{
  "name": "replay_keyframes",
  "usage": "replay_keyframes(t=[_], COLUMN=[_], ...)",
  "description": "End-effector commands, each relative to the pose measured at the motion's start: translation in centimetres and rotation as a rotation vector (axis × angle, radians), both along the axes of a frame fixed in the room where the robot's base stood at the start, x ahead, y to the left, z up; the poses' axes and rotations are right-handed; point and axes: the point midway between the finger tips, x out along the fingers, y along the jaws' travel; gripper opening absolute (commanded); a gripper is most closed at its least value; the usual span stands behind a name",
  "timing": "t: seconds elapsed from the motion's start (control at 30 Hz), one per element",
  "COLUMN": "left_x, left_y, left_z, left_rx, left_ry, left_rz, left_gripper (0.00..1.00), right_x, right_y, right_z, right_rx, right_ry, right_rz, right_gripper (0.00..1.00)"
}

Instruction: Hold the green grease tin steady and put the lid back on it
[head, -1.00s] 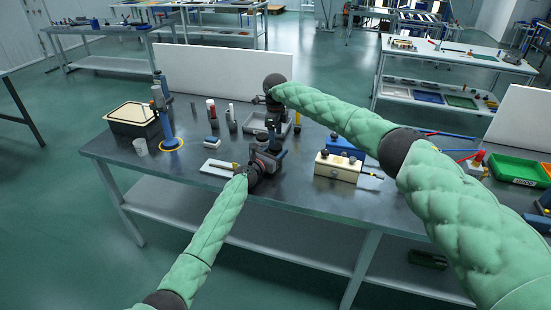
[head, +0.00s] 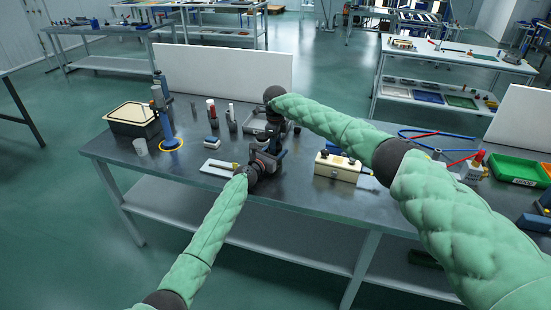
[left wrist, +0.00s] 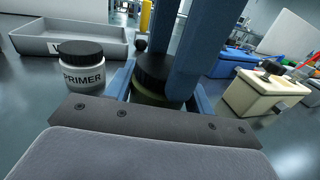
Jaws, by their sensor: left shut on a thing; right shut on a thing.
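The green grease tin (left wrist: 148,97) stands between my left gripper's blue fingers (left wrist: 160,92) in the left wrist view; only a dark olive strip of it shows. My left gripper (head: 270,158) is shut on it, low over the bench. The black lid (left wrist: 152,69) is at the tin's top, between the blue fingers of my right gripper (left wrist: 177,72), which come down from above and are shut on it. I cannot tell whether the lid is fully seated. In the head view, my right gripper (head: 275,146) is just above the left one, and the grippers hide the tin and lid.
A white PRIMER jar (left wrist: 82,76) with a black lid stands close left of the tin. A grey tray (left wrist: 70,43) is behind it. A cream box (head: 337,167) stands to the right. A white plate (head: 215,168) lies left of my left gripper. The front bench edge is clear.

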Motion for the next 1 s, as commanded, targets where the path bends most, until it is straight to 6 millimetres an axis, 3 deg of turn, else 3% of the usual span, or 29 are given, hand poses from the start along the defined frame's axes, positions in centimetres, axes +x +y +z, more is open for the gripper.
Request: replay_keyframes(t=[0.17, 0.47, 0.6, 0.63, 0.73, 1.0], left_x=[-0.05, -0.06, -0.07, -0.07, -0.07, -0.05], left_y=[-0.06, -0.07, -0.07, -0.07, -0.06, -0.05], left_z=[-0.03, -0.04, -0.05, -0.05, -0.05, -0.04], left_rx=[0.000, 0.000, 0.000, 0.000, 0.001, 0.000], left_ry=[0.000, 0.000, 0.000, 0.000, 0.001, 0.000], left_rz=[-0.001, -0.001, -0.002, -0.002, -0.001, -0.001], left_gripper=[0.00, 0.00, 0.00, 0.00, 0.00, 0.00], right_x=[0.11, 0.10, 0.10, 0.10, 0.09, 0.04], right_y=[-0.12, -0.13, -0.13, -0.13, -0.11, -0.07], right_z=[0.07, 0.07, 0.07, 0.07, 0.07, 0.04], right_rx=[-0.001, -0.001, -0.001, -0.001, 0.000, 0.000], right_ry=[-0.003, -0.003, -0.003, -0.003, -0.002, -0.002], right_rz=[-0.070, -0.441, -0.429, -0.429, -0.427, -0.425], right_gripper=[0.20, 0.20, 0.20, 0.51, 0.71, 0.73])
